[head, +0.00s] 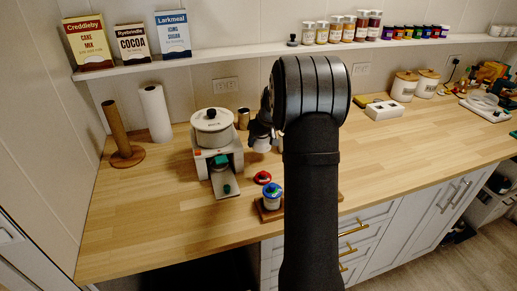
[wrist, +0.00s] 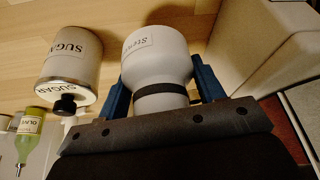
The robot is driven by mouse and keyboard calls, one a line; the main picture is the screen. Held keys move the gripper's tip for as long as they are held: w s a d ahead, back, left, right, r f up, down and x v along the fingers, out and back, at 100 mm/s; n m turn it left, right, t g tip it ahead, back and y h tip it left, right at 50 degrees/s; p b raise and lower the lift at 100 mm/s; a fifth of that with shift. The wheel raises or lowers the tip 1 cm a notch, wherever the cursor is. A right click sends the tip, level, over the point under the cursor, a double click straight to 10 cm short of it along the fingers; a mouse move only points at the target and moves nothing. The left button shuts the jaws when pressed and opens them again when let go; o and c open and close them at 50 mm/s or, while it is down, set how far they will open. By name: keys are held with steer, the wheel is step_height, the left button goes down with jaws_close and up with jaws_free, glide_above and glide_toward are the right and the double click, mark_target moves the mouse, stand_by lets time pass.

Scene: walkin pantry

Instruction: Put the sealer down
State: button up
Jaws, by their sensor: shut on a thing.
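The sealer (wrist: 157,58), as I take it, is a rounded white body with a dark band and a small, partly legible label. My gripper (wrist: 162,90) is shut on it, with one blue finger on each side. In the head view, the sealer's white lower part (head: 262,145) shows just left of my arm, under my gripper (head: 260,130). My arm hides much of the gripper there. I cannot tell whether the sealer touches the wooden counter (head: 160,210).
A white appliance (head: 202,163) carrying a pot (head: 212,128) stands left of the gripper. A red ring (head: 262,177) and a blue-lidded jar (head: 272,196) are in front. A sugar canister (wrist: 72,60) is close by. The front-left counter is clear.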

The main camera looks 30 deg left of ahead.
mark_target(258, 156)
steer(key=shift+a+f, duration=0.4)
steer(key=shift+a, duration=0.1)
steer(key=shift+f, duration=1.85)
steer(key=shift+f, duration=0.2)
steer(key=o, duration=1.2)
steer(key=v, duration=1.2)
steer(key=shift+d+r, duration=0.15)
